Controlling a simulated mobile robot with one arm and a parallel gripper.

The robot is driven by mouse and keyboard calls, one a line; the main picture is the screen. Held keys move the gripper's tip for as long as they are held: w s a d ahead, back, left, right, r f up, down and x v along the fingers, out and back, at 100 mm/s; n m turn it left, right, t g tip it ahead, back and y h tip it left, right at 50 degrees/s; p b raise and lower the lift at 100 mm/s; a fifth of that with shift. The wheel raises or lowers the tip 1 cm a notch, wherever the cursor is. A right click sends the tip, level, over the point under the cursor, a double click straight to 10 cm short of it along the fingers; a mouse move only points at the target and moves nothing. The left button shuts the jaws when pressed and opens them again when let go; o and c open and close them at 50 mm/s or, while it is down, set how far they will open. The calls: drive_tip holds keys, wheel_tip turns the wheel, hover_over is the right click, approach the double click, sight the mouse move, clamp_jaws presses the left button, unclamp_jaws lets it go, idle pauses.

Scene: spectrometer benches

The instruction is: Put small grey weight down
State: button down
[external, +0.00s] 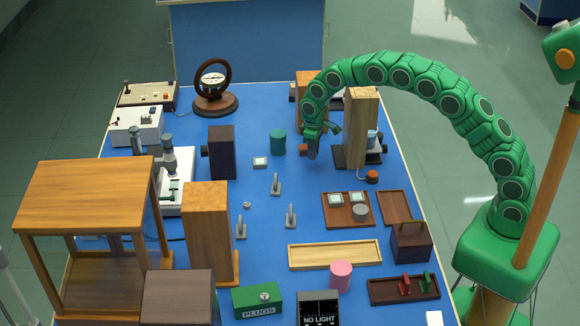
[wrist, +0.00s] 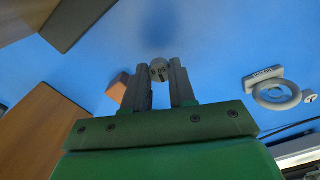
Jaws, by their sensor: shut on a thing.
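My gripper (external: 312,148) hangs over the far middle of the blue bench, left of a tall wooden block on a dark base. In the wrist view my gripper (wrist: 160,75) has its two grey fingers closed on the small grey weight (wrist: 159,70), a small round piece at the fingertips. Blue bench top shows beyond it; I cannot tell its exact height above the bench. In the external view the weight is not clearly visible at the gripper.
Bare blue bench (external: 310,180) lies in front, before a brown tray (external: 332,220).

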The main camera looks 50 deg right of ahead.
wheel_tip(320, 180, up, 6)
drive_tip(key=shift+f, duration=0.2)
drive_tip(key=s+a+r, duration=0.2)
drive_tip(key=s+a, duration=0.2)
drive_tip(key=a, duration=0.5)
drive_tip(key=s+a+r+n, duration=0.1)
drive_tip(key=s+a, duration=0.4)
drive_tip(key=a, duration=0.4)
drive_tip(key=s+a+r, duration=0.2)
drive_tip(key=s+a, duration=0.2)
drive_tip(key=a, duration=0.6)
drive_tip(key=s+a+r+n, duration=0.1)
drive_tip(key=s+a+r, duration=0.1)
drive_tip(key=s+a, duration=0.8)
drive_tip(key=s+a+r+n, duration=0.1)
drive_tip(key=s+a+r, duration=0.1)
drive_tip(key=s+a, duration=0.8)
hover_over(258, 286)
drive_tip(key=shift+s+d+f, duration=0.1)
drive_tip(key=shift+f, duration=2.2)
drive_tip(key=shift+s+d+f, duration=0.1)
drive_tip(key=shift+f, duration=2.15)
drive_tip(key=shift+w+a+f, duration=0.15)
drive_tip(key=shift+a+f, duration=0.05)
drive_tip(key=shift+f, duration=0.05)
drive_tip(key=shift+f, duration=1.6)
